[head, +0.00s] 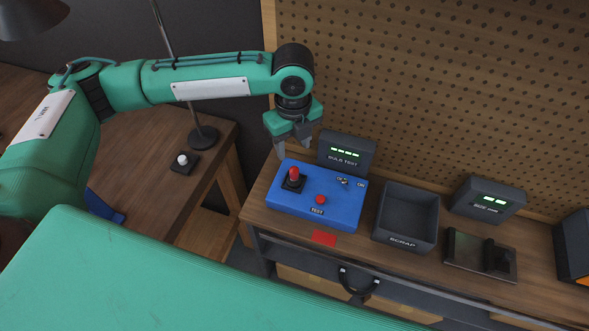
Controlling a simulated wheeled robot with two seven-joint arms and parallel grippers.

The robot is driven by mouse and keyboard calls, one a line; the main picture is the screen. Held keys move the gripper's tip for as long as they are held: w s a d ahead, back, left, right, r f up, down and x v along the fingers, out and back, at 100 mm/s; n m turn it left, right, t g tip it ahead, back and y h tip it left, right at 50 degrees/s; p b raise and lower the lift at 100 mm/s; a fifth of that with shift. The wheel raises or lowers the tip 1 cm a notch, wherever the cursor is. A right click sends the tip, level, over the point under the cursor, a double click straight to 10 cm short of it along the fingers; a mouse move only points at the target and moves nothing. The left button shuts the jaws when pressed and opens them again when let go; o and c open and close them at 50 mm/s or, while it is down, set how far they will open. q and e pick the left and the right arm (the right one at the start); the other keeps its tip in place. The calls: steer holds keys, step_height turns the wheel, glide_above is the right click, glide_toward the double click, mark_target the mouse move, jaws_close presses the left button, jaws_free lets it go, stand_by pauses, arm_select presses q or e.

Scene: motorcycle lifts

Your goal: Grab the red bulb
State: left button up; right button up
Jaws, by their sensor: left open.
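The red bulb (294,174) stands upright in a black socket on the left part of a blue test box (337,209). The box sits on the wooden bench and also carries a red button, a switch and a TEST label. My left gripper (293,150) points down just above and behind the bulb, apart from it as far as I can see. Its fingers are apart and nothing shows between them. My right gripper is not in view.
A dark BULB TEST display (346,152) stands behind the box. A SCRAP bin (407,243), another display (487,199) and a dark tray (465,247) are to the right. A red patch (324,238) lies in front. A white bulb (183,159) stands on the left table.

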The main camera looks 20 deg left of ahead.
mark_target(294, 169)
arm_select(q)
step_height(294, 169, down, 6)
steer(key=shift+s+r+p, duration=0.15)
steer(key=shift+r+p, duration=0.05)
steer(key=shift+p, duration=0.3)
steer(key=shift+f, duration=0.25)
steer(key=shift+d+f+p, duration=0.1)
steer(key=shift+f+p, duration=0.6)
step_height(294, 169, down, 3)
steer(key=shift+r+p, duration=0.2)
steer(key=shift+p, duration=0.25)
steer(key=shift+f, duration=0.6)
steer(key=c, duration=0.8)
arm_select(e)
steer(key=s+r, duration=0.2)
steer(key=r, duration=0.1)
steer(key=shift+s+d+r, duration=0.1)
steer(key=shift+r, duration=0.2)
